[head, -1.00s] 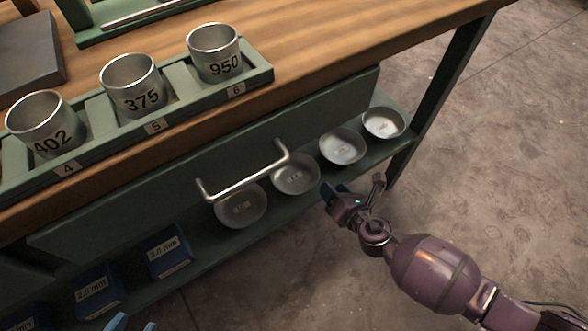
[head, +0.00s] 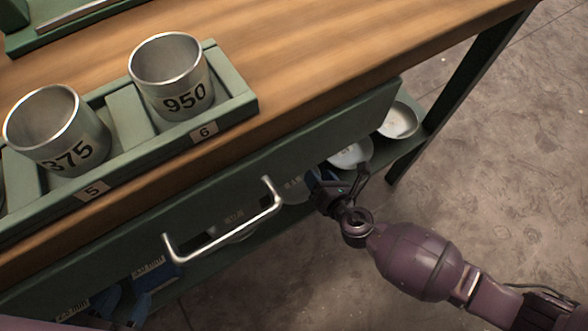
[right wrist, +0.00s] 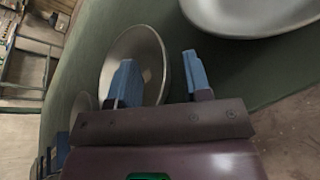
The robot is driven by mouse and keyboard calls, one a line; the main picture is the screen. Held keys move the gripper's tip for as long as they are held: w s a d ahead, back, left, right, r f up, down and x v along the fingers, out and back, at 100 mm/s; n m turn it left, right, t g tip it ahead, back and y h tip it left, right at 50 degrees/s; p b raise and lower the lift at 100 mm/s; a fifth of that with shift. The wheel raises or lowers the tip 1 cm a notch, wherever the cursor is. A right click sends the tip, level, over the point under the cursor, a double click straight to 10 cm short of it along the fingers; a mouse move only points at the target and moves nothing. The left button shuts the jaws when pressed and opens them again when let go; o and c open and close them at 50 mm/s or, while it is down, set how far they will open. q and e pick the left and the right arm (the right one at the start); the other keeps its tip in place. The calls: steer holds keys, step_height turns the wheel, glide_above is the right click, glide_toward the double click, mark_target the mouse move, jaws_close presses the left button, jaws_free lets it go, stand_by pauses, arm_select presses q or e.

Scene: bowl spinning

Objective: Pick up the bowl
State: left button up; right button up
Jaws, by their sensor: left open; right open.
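Several shallow metal bowls stand in a row on the green lower shelf. In the head view one bowl (head: 398,120) is at the far right end and another bowl (head: 350,153) is beside it; others are partly hidden by the drawer front and handle. My right gripper (head: 325,182) is open at the shelf edge, by the row. In the right wrist view its blue fingers (right wrist: 160,82) are apart; a bowl's rim (right wrist: 159,52) shows in the gap, contact unclear. A larger-looking bowl (right wrist: 255,24) is at upper right.
A drawer handle (head: 225,232) juts out left of my right gripper. The wooden tabletop (head: 330,55) overhangs the shelf. Metal cups labelled 375 (head: 58,135) and 950 (head: 170,78) sit in a green rack. Blue labelled boxes are at lower left. The floor at right is clear.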

steer(key=shift+r, duration=0.15)
steer(key=shift+s, duration=0.15)
jaws_close()
